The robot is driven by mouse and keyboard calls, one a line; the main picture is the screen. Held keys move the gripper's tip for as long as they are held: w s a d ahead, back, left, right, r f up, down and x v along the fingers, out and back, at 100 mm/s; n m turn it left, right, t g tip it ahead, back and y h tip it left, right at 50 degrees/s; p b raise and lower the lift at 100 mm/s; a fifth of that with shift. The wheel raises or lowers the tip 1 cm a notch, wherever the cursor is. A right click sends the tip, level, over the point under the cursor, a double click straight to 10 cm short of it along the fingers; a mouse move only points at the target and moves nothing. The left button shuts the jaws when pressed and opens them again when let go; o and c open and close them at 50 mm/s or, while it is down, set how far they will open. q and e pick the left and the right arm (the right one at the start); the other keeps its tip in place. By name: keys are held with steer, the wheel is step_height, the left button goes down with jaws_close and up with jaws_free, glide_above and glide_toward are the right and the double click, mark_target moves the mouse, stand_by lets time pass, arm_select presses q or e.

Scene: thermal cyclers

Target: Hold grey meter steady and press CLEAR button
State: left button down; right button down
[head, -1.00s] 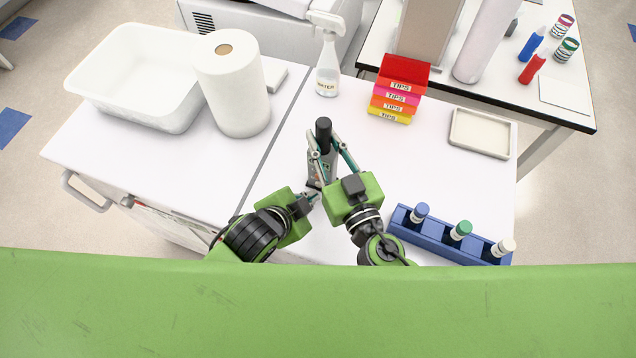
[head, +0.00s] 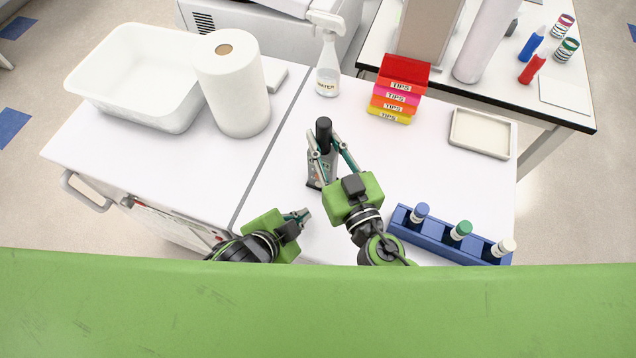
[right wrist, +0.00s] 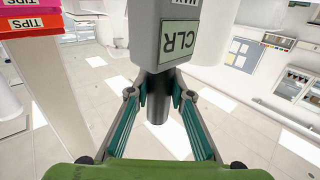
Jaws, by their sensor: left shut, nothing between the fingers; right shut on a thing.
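There the meter's grey body (right wrist: 147,45) fills the top centre and bears a pale green patch marked CLR (right wrist: 179,40). My left gripper (head: 304,215) is shut and empty, low and just nearer than the meter, apart from it. A pressed state of the CLEAR button cannot be told.
A blue rack (head: 437,238) with capped vials lies right of my right arm. Stacked TIPS boxes (head: 397,90), a spray bottle (head: 328,70) and a shallow tray (head: 480,134) stand farther back. A paper roll (head: 234,90) and white tub (head: 130,85) are left. The bench between is clear.

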steer(key=c, duration=1.7)
jaws_free()
